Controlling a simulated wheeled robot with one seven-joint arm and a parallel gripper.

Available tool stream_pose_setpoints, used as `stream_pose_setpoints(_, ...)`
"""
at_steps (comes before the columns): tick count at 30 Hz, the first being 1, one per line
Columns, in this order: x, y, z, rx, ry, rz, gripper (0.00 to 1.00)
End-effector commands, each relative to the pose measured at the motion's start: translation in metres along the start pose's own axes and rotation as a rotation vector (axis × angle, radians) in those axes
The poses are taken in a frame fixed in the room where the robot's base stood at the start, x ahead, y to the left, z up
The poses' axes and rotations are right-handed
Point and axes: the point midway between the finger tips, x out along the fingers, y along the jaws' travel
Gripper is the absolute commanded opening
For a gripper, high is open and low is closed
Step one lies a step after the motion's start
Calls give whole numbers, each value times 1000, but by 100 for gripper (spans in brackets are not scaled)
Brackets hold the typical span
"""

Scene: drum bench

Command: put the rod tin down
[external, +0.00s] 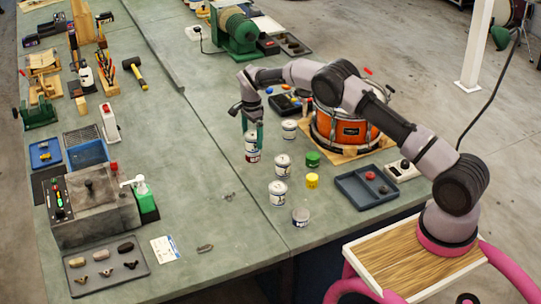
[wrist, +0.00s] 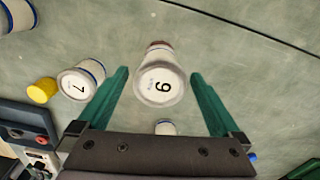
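Several white tins with blue bands stand on the grey-green bench, and I cannot tell by name which is the rod tin. One tin (external: 252,156), with a red band low down, is under my gripper (external: 253,131). In the wrist view this tin (wrist: 160,87), its end marked 9 or 6, sits between the green fingers of my gripper (wrist: 160,74). The fingers are open, with a gap on both sides of the tin. A tin marked 7 (wrist: 78,84) is to the left. Whether the tin between the fingers touches the bench is unclear.
Other tins (external: 282,165), (external: 278,193) and (external: 301,217) stand nearby, with a green piece (external: 312,158) and a yellow piece (external: 312,182). An orange drum (external: 345,131) and a blue-grey tray (external: 352,190) are to the right.

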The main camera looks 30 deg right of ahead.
Motion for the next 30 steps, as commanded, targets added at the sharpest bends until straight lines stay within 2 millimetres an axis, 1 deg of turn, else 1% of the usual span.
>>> stream_pose_setpoints(5,-3,0,0,0,0,-1,100)
stream_pose_setpoints(8,-12,-1,0,-1,0,-2,100)
stream_pose_setpoints(11,-30,-1,0,-1,0,-4,100)
stream_pose_setpoints(18,-83,-1,0,-1,0,-4,100)
stream_pose_setpoints(21,-100,0,0,-1,1,-2,100)
stream_pose_setpoints(25,-116,0,0,0,0,-2,100)
stream_pose_setpoints(30,-123,0,0,0,1,0,100)
